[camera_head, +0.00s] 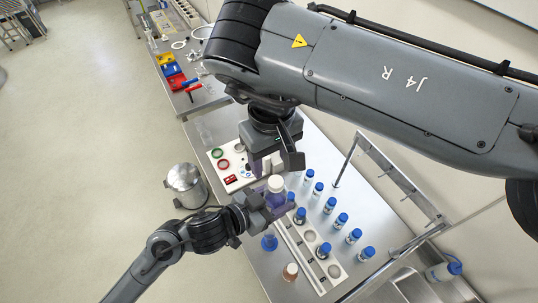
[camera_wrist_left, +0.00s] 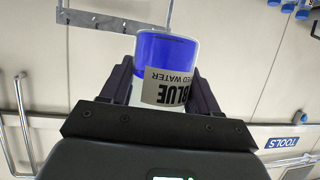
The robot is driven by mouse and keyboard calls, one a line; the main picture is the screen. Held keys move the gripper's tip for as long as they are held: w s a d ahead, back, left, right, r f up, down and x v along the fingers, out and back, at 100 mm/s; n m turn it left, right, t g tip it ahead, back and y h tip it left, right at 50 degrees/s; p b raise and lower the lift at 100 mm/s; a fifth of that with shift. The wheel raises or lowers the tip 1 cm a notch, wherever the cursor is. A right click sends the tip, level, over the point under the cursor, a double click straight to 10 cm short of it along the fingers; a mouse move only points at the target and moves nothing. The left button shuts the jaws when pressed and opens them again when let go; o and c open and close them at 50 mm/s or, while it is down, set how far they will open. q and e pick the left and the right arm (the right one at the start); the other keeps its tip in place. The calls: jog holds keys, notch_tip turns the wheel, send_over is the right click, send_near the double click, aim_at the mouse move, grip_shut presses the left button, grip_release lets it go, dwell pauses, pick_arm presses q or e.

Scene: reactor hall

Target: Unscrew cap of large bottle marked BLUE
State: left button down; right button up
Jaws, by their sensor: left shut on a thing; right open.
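The large bottle (camera_head: 274,201) has a blue-purple body and a white cap (camera_head: 276,183). In the left wrist view the bottle (camera_wrist_left: 166,52) shows blue contents and a label reading BLUE, upside down in that picture. My left gripper (camera_head: 266,205) is shut on the bottle, with its fingers (camera_wrist_left: 160,95) on both sides of the body. The bottle looks roughly upright in the head view. My right gripper (camera_head: 272,163) is open and empty, pointing down just above and behind the white cap. It appears apart from the cap.
A numbered white rack (camera_head: 308,262) with blue-capped vials stands right of the bottle. More blue-capped bottles (camera_head: 341,220) stand beyond it. A blue item (camera_head: 269,242) and a brown-topped bottle (camera_head: 290,271) are near the front edge. A white board (camera_head: 214,158) lies left. A metal frame (camera_head: 395,180) stands right.

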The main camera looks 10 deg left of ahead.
aim_at(271, 181)
jog(key=shift+f, duration=3.7)
